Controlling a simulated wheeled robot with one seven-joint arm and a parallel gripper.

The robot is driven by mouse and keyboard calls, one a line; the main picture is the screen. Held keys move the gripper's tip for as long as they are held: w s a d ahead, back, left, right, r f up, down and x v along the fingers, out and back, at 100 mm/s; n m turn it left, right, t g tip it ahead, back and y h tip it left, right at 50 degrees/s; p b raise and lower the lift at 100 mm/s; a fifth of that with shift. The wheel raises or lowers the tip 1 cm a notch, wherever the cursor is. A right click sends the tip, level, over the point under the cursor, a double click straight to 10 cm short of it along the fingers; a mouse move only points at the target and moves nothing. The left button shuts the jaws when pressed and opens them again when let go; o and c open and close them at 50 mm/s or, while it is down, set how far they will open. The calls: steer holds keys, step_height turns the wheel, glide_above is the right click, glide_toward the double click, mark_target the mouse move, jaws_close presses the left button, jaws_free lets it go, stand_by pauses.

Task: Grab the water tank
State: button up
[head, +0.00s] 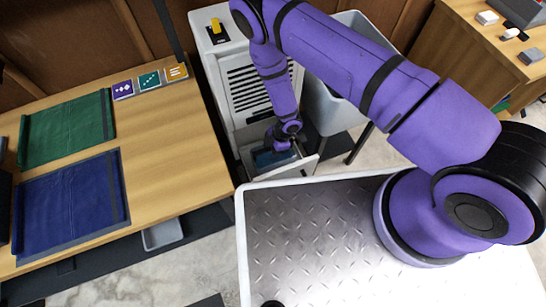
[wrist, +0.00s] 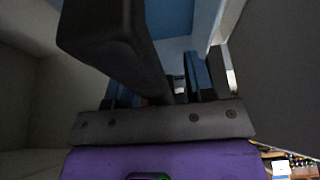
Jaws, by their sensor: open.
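The dehumidifier is a pale upright cabinet (head: 250,85) with dark louvres, standing beyond my base. The water tank (head: 263,158) appears to be the blue part in an opening low on the cabinet, with a pale panel around its near side. My gripper (head: 284,146) is down at this opening, over or beside the blue part. In the wrist view a large dark finger reaches up from the gripper, and blue surfaces (wrist: 172,17) show beyond it. The jaws are open. I cannot tell whether a finger touches the tank, and most of it is hidden.
A wooden table (head: 180,125) with green (head: 68,130) and blue (head: 70,202) cloths stands close on the left. A grey bin (head: 325,110) stands to the right of the cabinet. A second wooden desk (head: 470,45) is at upper right. Pale walls enclose the gripper closely in the wrist view.

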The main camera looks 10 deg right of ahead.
steer(key=shift+f, duration=0.25)
stand_by(0.4)
jaws_close()
stand_by(1.4)
